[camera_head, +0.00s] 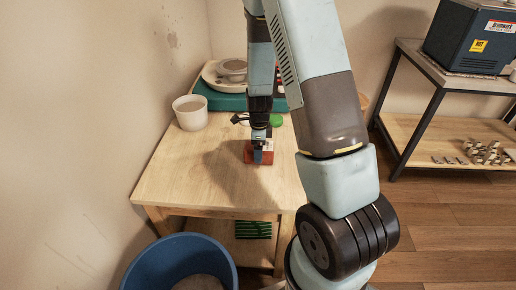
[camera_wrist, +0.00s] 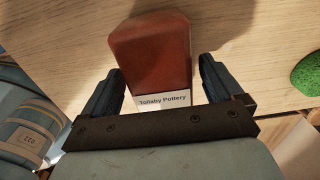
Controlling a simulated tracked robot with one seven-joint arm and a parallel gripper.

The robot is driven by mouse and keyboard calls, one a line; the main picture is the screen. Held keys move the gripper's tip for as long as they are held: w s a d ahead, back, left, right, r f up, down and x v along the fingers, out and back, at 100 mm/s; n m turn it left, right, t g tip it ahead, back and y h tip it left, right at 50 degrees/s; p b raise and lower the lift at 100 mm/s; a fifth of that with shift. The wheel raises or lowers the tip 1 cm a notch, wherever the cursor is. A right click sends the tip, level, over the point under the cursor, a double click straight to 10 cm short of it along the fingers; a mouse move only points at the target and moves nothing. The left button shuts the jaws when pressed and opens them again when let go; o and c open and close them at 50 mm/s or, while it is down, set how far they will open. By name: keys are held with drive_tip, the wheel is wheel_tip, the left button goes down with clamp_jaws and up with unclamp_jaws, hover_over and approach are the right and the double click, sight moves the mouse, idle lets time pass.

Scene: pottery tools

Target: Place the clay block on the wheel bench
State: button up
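My gripper (camera_wrist: 160,80) is open in the wrist view, with one finger on each side of the block's labelled end and gaps showing between fingers and block. In the head view my gripper (camera_head: 259,150) is pointed down at the block and partly hides it.
A white bucket (camera_head: 190,118) and a teal potter's wheel (camera_head: 222,100) stand at the back of the bench. A green sponge (camera_wrist: 307,72) lies to the right of the block. A blue tub (camera_head: 180,258) stands in front, and a metal rack (camera_head: 412,120) at the right.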

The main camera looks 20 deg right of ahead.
drive_tip(key=shift+o, duration=0.4)
drive_tip(key=shift+r, duration=0.1)
drive_tip(key=shift+r, duration=0.2)
wheel_tip(320, 180, up, 10)
drive_tip(key=s+r+n+t, duration=0.1)
drive_tip(key=s+r+n, duration=0.25)
drive_tip(key=r, duration=0.35)
drive_tip(key=s+r+n+t+y, duration=0.1)
drive_tip(key=s+r+n, duration=0.25)
drive_tip(key=r, duration=0.25)
drive_tip(key=s+r+n+t, duration=0.1)
drive_tip(key=s+r+n, duration=0.25)
drive_tip(key=r, duration=0.35)
drive_tip(key=s+r+n+t, duration=0.1)
drive_tip(key=s+r+n, duration=0.3)
drive_tip(key=s+n, duration=0.2)
drive_tip(key=s+r+n+t+h, duration=0.1)
drive_tip(key=s+r+n, duration=0.3)
drive_tip(key=s+n, duration=0.2)
drive_tip(key=shift+s+a+r+t, duration=0.2)
drive_tip(key=shift+s+r+t, duration=0.15)
drive_tip(key=shift+s, duration=0.35)
